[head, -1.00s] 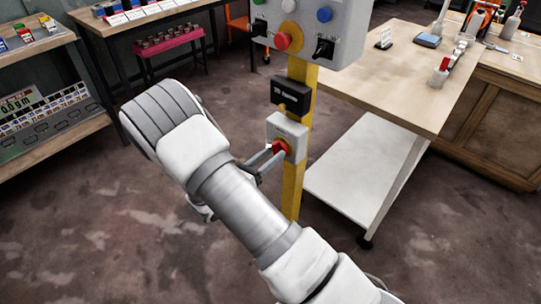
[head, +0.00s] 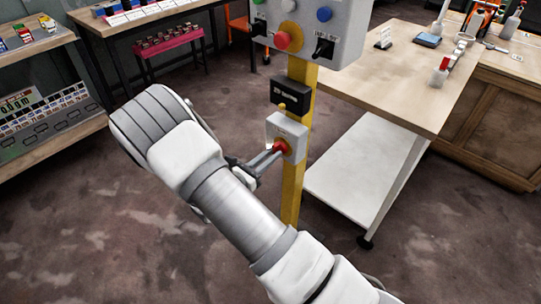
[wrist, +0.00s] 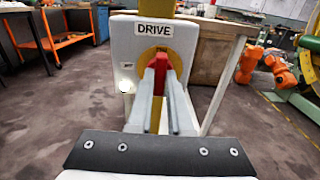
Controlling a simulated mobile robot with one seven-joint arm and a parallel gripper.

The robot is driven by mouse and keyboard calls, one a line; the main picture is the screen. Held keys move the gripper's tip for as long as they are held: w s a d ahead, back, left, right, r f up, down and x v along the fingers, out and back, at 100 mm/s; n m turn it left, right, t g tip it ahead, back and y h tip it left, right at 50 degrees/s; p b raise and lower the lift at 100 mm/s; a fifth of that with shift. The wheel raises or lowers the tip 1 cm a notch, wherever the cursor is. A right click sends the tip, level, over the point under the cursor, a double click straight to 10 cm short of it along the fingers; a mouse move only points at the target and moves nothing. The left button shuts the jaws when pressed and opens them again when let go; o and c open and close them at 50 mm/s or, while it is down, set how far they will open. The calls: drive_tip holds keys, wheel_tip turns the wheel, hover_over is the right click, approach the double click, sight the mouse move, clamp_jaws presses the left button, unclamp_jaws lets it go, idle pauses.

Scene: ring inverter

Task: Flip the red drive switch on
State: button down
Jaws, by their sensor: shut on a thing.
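The red drive switch (wrist: 161,66) sits on a yellow disc on a grey box (wrist: 124,45) labelled DRIVE. In the head view the switch (head: 281,146) and its box (head: 288,128) are on a yellow post (head: 292,190). My gripper (wrist: 161,75) has its two fingers on either side of the red handle and is shut on it. In the head view my gripper (head: 275,152) reaches the switch from the lower left. The fingers hide part of the handle and disc.
Above the switch are a black box (head: 291,95) and a grey control panel (head: 337,45) with buttons and a red knob (head: 283,40). A wooden table (head: 400,85) with a white lower shelf stands to the right. Open floor lies to the left.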

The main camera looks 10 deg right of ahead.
idle(0.3)
drive_tip(key=c, duration=0.8)
unclamp_jaws()
drive_tip(key=shift+c, duration=0.2)
drive_tip(key=shift+a, duration=0.1)
drive_tip(key=p+v, duration=0.2)
drive_tip(key=v, duration=1.5)
drive_tip(key=shift+s+p, duration=0.15)
drive_tip(key=shift+p, duration=0.25)
drive_tip(key=shift+r, duration=0.1)
